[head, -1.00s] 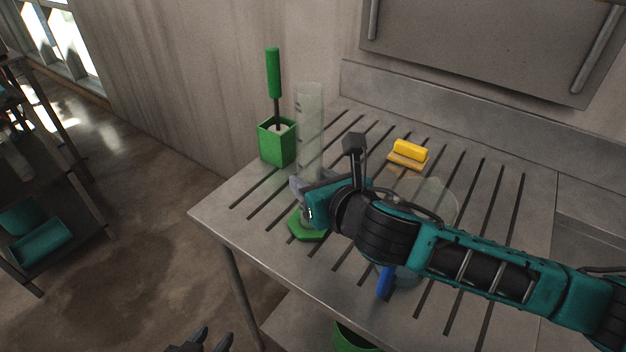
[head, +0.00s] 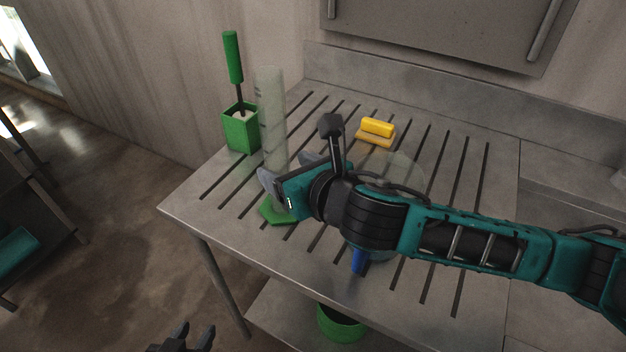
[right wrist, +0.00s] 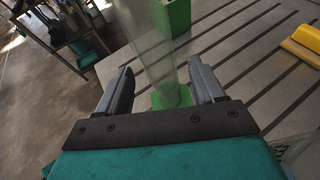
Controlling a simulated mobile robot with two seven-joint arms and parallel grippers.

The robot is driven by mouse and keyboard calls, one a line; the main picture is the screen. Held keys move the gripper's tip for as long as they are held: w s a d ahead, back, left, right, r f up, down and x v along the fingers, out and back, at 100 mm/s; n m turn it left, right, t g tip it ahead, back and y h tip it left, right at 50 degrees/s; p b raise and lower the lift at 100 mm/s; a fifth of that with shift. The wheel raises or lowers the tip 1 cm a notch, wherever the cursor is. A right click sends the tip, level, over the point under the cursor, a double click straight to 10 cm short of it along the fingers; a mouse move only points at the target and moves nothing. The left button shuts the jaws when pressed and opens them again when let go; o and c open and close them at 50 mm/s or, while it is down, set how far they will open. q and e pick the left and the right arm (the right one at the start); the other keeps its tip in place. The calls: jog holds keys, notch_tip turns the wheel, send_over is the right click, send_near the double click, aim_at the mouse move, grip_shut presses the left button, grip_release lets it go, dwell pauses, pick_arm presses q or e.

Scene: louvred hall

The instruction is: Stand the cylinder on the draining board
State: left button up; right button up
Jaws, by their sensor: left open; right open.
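The clear graduated cylinder (head: 271,115) stands upright on its green foot (head: 277,211) on the slotted metal draining board (head: 400,285). My right gripper (head: 284,170) is open, low beside the cylinder, and partly covers its lower part in the head view. In the right wrist view the cylinder (right wrist: 152,45) rises between the two open fingers of the right gripper (right wrist: 165,88), with its green foot beyond them. Neither finger clearly touches it. My left gripper (head: 192,338) is open and empty at the bottom edge of the head view, below the board's front edge.
A green holder (head: 241,130) with a green-handled brush stands behind the cylinder. A yellow brush or block (head: 377,128) lies farther back. A clear vessel (head: 405,172) and a blue item (head: 360,262) are partly hidden by my right arm. A green bucket (head: 340,325) sits below.

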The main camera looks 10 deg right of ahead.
jog(key=v, duration=0.9)
jog(key=shift+s, duration=0.15)
